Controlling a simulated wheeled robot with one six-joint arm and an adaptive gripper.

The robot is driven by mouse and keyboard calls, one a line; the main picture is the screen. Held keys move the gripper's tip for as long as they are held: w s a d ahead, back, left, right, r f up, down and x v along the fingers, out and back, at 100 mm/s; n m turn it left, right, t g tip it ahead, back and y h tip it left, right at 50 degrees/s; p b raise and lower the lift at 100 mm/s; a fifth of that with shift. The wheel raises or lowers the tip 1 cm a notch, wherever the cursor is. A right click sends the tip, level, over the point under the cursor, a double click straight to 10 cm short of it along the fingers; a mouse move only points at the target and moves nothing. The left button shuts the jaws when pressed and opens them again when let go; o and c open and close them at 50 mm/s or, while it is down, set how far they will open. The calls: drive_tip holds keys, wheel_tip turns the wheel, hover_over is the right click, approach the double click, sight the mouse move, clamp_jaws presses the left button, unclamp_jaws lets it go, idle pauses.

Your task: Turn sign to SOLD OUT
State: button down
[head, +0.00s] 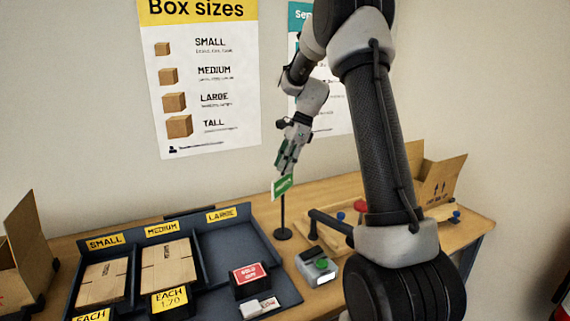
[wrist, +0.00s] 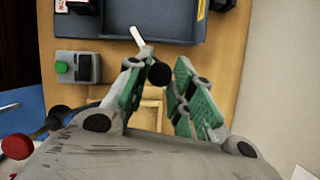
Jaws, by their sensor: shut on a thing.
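A small green sign (head: 283,187) with pale lettering, too small to read, is at the top of a thin black post (head: 283,215) with a round base on the table. My gripper (head: 286,170) comes down from above, its fingertips at the sign's upper edge, and is shut on it. In the wrist view, my gripper (wrist: 158,68) has its green-padded fingers on either side of the post's dark round part (wrist: 159,75). The sign shows there as a thin pale edge (wrist: 142,36). The sign's back is hidden.
A dark tray (head: 262,222) has compartments labelled SMALL, MEDIUM and LARGE; the first two hold flat cartons, LARGE looks empty. A red SOLD OUT card (head: 249,273) stands at its front. A grey box with a green button (head: 321,264) is near the post. An open carton (head: 437,175) stands right.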

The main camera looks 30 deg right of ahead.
drive_tip(key=n+g, duration=0.1)
drive_tip(key=n, duration=0.1)
drive_tip(key=n+g, duration=0.1)
drive_tip(key=n, duration=0.4)
drive_tip(key=shift+w+g, duration=0.3)
drive_tip(key=shift+g, duration=0.1)
drive_tip(key=n+g+h, duration=0.1)
drive_tip(key=n, duration=0.3)
drive_tip(key=shift+w+a, duration=0.1)
drive_tip(key=shift+a, duration=0.05)
drive_tip(key=n+g+h, duration=0.1)
drive_tip(key=n, duration=0.2)
drive_tip(key=shift+a+n, duration=0.1)
drive_tip(key=shift+n, duration=0.2)
drive_tip(key=n, duration=0.1)
drive_tip(key=n+h, duration=0.1)
drive_tip(key=n, duration=0.1)
drive_tip(key=shift+w+a+n+g+h, duration=0.1)
drive_tip(key=shift+n+g+h, duration=0.2)
drive_tip(key=shift+g, duration=0.1)
drive_tip(key=n+h, duration=0.1)
drive_tip(key=n, duration=0.2)
drive_tip(key=shift+a+n, duration=0.15)
drive_tip(key=shift+n, duration=0.25)
drive_tip(key=n+h, duration=0.1)
drive_tip(key=n, duration=0.2)
drive_tip(key=shift+a+h, duration=0.1)
drive_tip(key=shift+h, duration=0.3)
drive_tip(key=shift+n+t+h, duration=0.6)
drive_tip(key=shift+n, duration=1.5)
